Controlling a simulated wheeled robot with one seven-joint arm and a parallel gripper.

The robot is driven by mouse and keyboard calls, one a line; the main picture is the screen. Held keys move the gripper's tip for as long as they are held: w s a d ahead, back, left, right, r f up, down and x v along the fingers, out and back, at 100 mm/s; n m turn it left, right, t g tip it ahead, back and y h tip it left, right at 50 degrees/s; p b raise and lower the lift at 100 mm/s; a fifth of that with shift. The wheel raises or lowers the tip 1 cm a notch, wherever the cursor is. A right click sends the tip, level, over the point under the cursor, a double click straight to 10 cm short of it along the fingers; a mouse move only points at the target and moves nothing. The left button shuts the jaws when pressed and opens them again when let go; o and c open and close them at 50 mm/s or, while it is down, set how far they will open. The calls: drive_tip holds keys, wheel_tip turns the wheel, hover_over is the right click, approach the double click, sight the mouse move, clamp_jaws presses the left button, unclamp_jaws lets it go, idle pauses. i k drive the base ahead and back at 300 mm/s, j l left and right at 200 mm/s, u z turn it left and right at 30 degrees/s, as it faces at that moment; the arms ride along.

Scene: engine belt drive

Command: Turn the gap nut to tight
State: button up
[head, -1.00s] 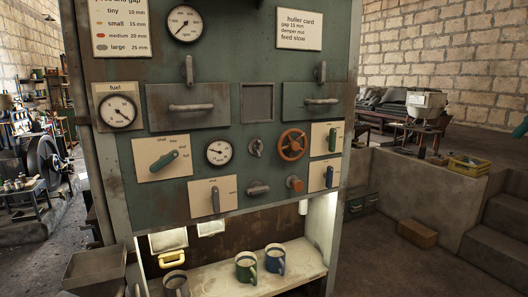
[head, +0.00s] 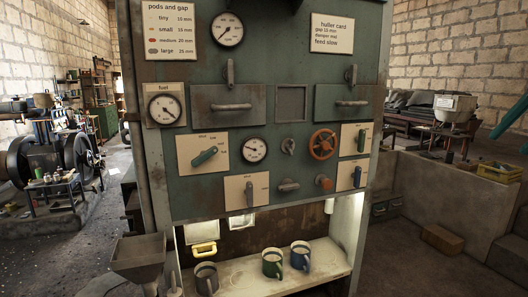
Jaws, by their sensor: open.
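A green control panel (head: 270,120) fills the middle of the head view. No label naming the gap nut is readable, so I cannot tell which part it is. A grey winged knob (head: 289,185) sits low on the panel, turned roughly sideways. A smaller grey knob (head: 288,146) is above it. An orange knob (head: 323,181) is to the right, below an orange handwheel (head: 323,144). My gripper is not in view.
Levers on cream plates (head: 203,153) and two drawers (head: 229,105) surround the knobs. Several mugs (head: 272,262) stand on the lit shelf below. A hopper (head: 138,258) stands at the lower left. A teal bar (head: 510,118) shows at the right edge.

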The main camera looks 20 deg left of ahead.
sight(289, 146)
drive_tip(key=j+u, duration=0.1)
drive_tip(key=u, duration=0.45)
drive_tip(key=l+u, duration=0.25)
drive_tip(key=u, duration=0.25)
